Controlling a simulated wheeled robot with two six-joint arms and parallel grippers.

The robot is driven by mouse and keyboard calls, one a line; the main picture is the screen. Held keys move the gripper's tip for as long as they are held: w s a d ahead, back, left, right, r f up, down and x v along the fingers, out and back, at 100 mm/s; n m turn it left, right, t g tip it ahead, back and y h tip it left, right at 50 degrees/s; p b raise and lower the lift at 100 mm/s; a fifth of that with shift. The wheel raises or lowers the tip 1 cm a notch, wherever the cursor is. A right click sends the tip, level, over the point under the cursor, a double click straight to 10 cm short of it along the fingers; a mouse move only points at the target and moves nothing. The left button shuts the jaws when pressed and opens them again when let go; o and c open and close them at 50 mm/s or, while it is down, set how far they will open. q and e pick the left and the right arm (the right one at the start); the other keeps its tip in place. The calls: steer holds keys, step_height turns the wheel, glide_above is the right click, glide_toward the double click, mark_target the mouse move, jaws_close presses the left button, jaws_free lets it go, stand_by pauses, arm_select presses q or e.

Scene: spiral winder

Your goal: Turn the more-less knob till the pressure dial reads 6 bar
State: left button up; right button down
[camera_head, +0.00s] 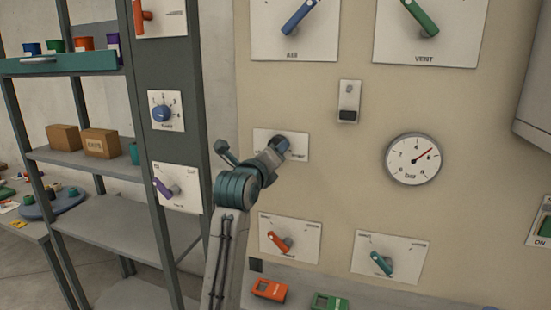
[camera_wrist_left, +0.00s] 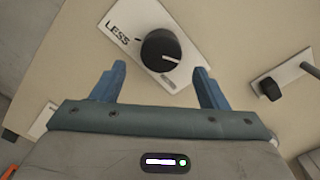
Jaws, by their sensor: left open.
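The black more-less knob (camera_wrist_left: 160,50) sits on a white plate (camera_wrist_left: 122,22) lettered LESS in the left wrist view; its pale pointer line runs to the lower right. My left gripper (camera_wrist_left: 160,70) is open, its blue fingers on either side below the knob, with no clear contact. In the head view the gripper (camera_head: 279,147) covers the knob and part of the plate (camera_head: 264,135). The pressure dial (camera_head: 413,160), marked bar, is on the wall to the right. Its red needle points to the upper right; its small numbers are hard to read.
A blue-handled knob (camera_head: 300,16) and a green-handled knob (camera_head: 420,18) are above. An orange knob (camera_head: 278,242) and a teal knob (camera_head: 381,264) are below. A grey shelf rack (camera_head: 85,158) stands left. The wall between the plate and the dial is clear.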

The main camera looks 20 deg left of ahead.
arm_select(q)
steer(key=s+b, duration=0.2)
steer(key=s, duration=0.4)
steer(key=shift+s, duration=0.3)
steer(key=shift+a+f, duration=0.1)
steer(key=shift+f, duration=0.05)
